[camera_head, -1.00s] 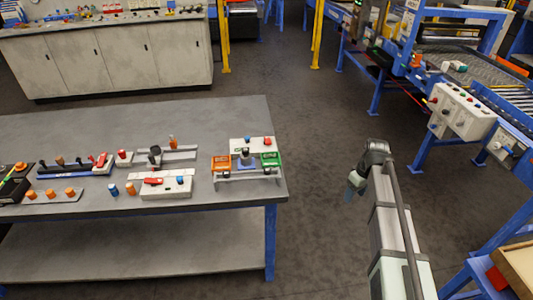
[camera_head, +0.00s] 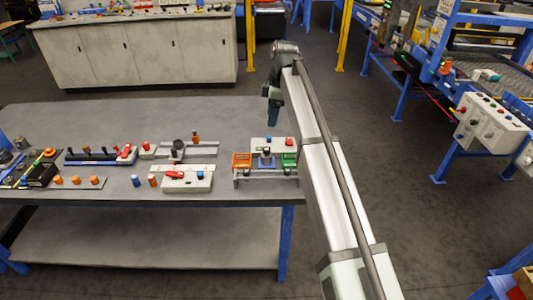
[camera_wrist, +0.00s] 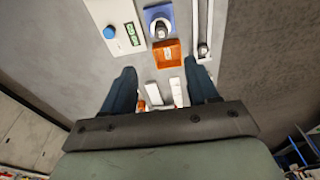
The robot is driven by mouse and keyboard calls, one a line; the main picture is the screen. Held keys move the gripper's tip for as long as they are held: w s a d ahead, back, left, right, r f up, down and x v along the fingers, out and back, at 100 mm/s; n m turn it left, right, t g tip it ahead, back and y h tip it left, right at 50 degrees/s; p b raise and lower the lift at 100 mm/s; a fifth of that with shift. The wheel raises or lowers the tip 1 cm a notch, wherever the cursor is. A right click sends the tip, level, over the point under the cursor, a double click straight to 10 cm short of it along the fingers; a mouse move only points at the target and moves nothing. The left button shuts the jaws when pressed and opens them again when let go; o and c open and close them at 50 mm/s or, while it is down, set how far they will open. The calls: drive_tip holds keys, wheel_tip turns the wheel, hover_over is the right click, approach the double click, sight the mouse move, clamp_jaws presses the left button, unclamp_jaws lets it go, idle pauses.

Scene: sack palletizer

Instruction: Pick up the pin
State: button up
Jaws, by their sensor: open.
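I cannot tell for sure which piece is the pin. A small upright silver piece on a narrow grey rail (camera_wrist: 205,22) at upper right in the wrist view may be it. Several orange pegs (camera_head: 74,181) and a blue peg (camera_head: 135,181) stand on the grey table in the head view. My gripper (camera_head: 273,115) hangs over the table's right end, above and behind the fixture with the orange bin (camera_head: 241,162) and green bin (camera_head: 289,161). In the wrist view, my gripper (camera_wrist: 162,76) is open and empty, its fingers wide apart below an orange block (camera_wrist: 167,53).
The grey table (camera_head: 80,120) holds several small fixtures along its front. A white panel (camera_wrist: 112,22) with a blue button and a blue-based round part (camera_wrist: 158,22) lie ahead of my gripper. A conveyor with a button box (camera_head: 490,128) stands at right. The table's back half is clear.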

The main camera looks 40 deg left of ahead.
sight(267, 149)
drive_tip(key=f, duration=0.4)
drive_tip(key=s+f, duration=0.1)
drive_tip(key=f, duration=0.4)
drive_tip(key=a+f, duration=0.1)
drive_tip(key=f, duration=0.3)
drive_tip(key=shift+s+f, duration=0.2)
drive_tip(key=shift+f, duration=0.1)
clamp_jaws()
